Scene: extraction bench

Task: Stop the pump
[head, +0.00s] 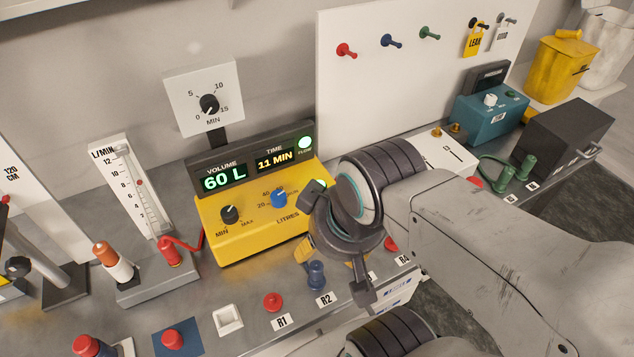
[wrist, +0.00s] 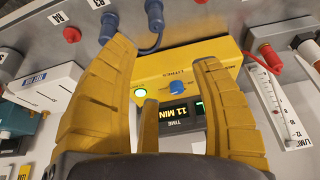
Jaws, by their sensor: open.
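The yellow pump unit (head: 240,243) stands on the bench at the middle of the head view. Its display (head: 250,167) reads 60 L and 11 MIN, and a round FLOW light (head: 305,143) glows green. Its front has a black knob (head: 229,214) and a blue knob (head: 279,197). In the wrist view, upside down, a lit green button (wrist: 141,91) and the blue knob (wrist: 179,89) show between the fingers of my gripper (wrist: 165,52). My gripper (head: 330,257) is open and empty in front of the pump's right side, which it partly hides.
A dial timer (head: 204,96) stands behind the pump, a flow meter (head: 144,190) to its left. Red R1 button (head: 272,302) and blue connector (head: 316,275) lie in front. A teal box (head: 489,115) and dark box (head: 567,135) stand right. A pegboard (head: 420,80) rises behind.

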